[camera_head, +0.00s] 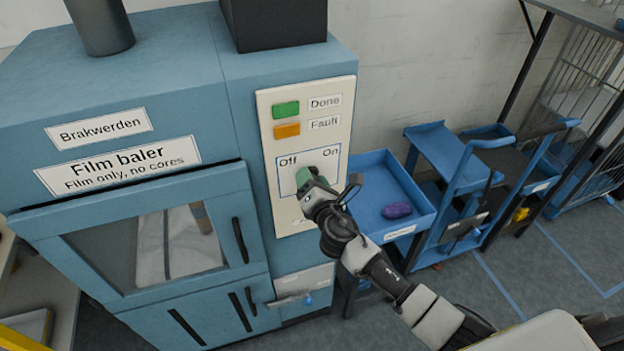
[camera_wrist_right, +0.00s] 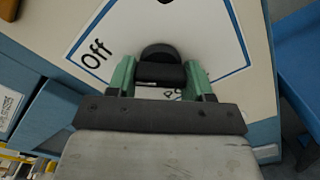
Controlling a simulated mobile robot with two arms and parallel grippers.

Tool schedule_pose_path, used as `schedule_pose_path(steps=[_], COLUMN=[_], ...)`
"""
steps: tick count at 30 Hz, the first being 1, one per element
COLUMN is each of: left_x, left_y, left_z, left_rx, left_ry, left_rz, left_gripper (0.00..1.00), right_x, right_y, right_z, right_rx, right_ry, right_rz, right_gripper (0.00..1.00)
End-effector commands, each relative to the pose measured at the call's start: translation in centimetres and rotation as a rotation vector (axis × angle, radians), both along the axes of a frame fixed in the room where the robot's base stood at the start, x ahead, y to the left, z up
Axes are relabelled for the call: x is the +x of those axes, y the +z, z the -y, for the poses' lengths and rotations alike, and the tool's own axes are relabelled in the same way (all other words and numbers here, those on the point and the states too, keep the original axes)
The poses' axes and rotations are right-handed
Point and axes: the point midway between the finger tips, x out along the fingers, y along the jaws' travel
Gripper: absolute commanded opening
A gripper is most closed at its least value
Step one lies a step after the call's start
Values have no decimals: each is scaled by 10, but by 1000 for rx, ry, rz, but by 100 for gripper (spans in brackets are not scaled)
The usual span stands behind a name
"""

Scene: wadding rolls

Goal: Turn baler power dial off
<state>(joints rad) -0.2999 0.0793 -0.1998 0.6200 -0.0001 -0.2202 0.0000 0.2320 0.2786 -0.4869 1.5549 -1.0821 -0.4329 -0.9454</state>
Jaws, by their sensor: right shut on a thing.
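The blue film baler (camera_head: 130,75) stands at the left with a pale control panel (camera_head: 262,110) on its front. The panel has a framed area marked "Off" at left and "On" at right. My right gripper (camera_head: 304,182) is at this framed area and hides the dial in the head view. In the right wrist view the black round dial (camera_wrist_right: 158,52) sits between the green fingertips of my right gripper (camera_wrist_right: 162,76), which is shut on it. "Off" is readable beside it. I cannot tell which mark the dial points to. My left gripper is not in view.
A green "Done" light (camera_head: 286,109) and an orange "Fault" light (camera_head: 287,130) sit above the dial area. A blue tray cart (camera_head: 375,178) with a purple item (camera_head: 397,210) stands close right of the baler. More blue carts (camera_head: 445,150) stand farther right.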

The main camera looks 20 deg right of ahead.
Motion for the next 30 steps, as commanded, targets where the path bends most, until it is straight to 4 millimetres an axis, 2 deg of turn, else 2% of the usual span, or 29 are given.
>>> schedule_pose_path(steps=[11,12,17,26,30], left_x=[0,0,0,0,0], left_y=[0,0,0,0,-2], left_z=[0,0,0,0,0], left_rx=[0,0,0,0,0], left_ry=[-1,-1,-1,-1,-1], left_rz=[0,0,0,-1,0], left_gripper=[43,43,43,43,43], right_x=[-1,-1,0,-2,-17], right_y=[-2,-2,-1,-1,-2], right_z=[0,0,0,0,1], right_rx=[-10,-10,-8,-6,-6], right_ry=[1,1,1,1,1], right_rz=[-3,-3,-2,-1,-2], right_gripper=[27,54,77,77,77])
